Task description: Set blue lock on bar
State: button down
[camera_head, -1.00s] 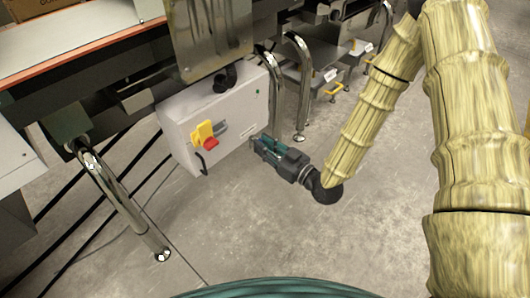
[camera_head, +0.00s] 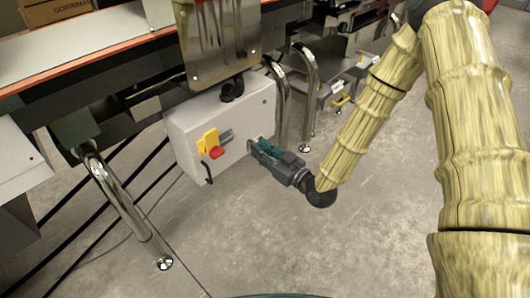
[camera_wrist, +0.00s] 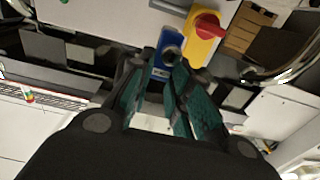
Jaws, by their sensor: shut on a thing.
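My gripper (camera_head: 256,147) is in front of the right part of a light grey control box, to the right of its switch. In the wrist view my gripper (camera_wrist: 168,92) has its teal fingers closed on a blue lock (camera_wrist: 161,69). The lock shows just past the fingertips; its lower part is hidden by them. A yellow switch plate (camera_head: 208,139) with a red handle (camera_head: 216,152) is on the box. A short grey bar (camera_head: 226,136) sticks out right of the yellow plate. The lock looks apart from the bar. The switch also shows in the wrist view (camera_wrist: 208,26).
The control box (camera_head: 187,122) hangs under the conveyor (camera_head: 85,45). A black loop (camera_head: 208,173) hangs below the switch. Shiny bent metal legs (camera_head: 309,95) stand to the right of the box. The floor (camera_head: 260,225) below my gripper is clear.

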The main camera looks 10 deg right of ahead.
jog(key=b+x, duration=0.2)
jog(key=x, duration=1)
jog(key=shift+w+a, duration=0.2)
dwell(1.5)
jog(key=shift+w+a, duration=0.1)
dwell(0.6)
jog(key=shift+f+b, duration=1.1)
jog(key=shift+f, duration=1.3)
jog(key=c, duration=1.2)
grip_release()
jog(key=shift+c, duration=0.2)
jog(key=v, duration=1.2)
